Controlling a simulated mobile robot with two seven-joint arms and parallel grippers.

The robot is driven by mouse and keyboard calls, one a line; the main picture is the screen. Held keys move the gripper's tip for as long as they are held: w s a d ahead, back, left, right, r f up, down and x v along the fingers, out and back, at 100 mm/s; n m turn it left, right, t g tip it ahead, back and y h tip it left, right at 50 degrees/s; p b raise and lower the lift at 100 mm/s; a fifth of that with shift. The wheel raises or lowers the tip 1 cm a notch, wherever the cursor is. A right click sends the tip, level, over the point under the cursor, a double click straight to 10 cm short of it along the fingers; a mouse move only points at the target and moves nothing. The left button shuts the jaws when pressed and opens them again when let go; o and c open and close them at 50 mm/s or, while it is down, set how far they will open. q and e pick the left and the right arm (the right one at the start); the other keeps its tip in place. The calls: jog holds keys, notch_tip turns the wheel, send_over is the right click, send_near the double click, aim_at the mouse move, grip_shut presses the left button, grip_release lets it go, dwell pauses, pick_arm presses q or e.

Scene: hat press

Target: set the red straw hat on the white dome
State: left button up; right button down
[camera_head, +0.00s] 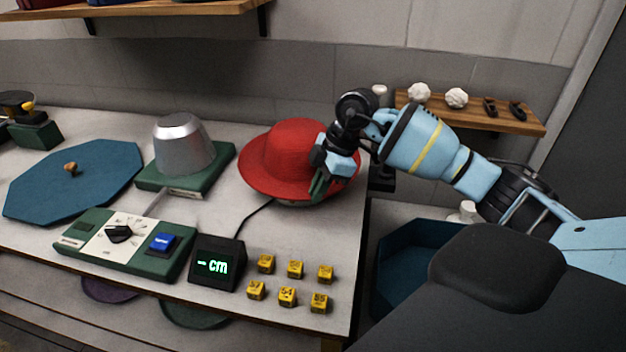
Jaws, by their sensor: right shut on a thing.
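The red straw hat (285,150) is at the right part of the table, crown up, with its wide brim roughly level. My right gripper (319,184) reaches in from the right and is shut on the right front part of its brim. A thin greyish edge shows beneath the front of the brim; I cannot tell whether it is the white dome or a shadowed base. No white dome shows plainly. My left gripper is not in view.
A silver metal form (183,145) stands on a green base (157,181) left of the hat. In front are a green control panel (92,242), a display reading "cm" (217,265) and several yellow number cubes (287,296). A blue octagonal board (110,165) lies left.

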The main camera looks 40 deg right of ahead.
aim_at(322, 201)
jog(key=shift+f, duration=0.75)
jog(key=shift+f+b, duration=0.4)
jog(key=shift+f, duration=1.75)
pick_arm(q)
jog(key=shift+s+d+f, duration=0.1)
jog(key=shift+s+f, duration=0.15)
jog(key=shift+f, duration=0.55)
pick_arm(e)
jog(key=shift+f, duration=0.1)
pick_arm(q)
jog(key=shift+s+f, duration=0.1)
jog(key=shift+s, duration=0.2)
pick_arm(e)
jog(key=shift+f, duration=0.8)
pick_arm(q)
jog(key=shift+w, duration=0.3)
pick_arm(e)
jog(key=c, duration=1.4)
grip_release()
jog(key=shift+c, duration=0.2)
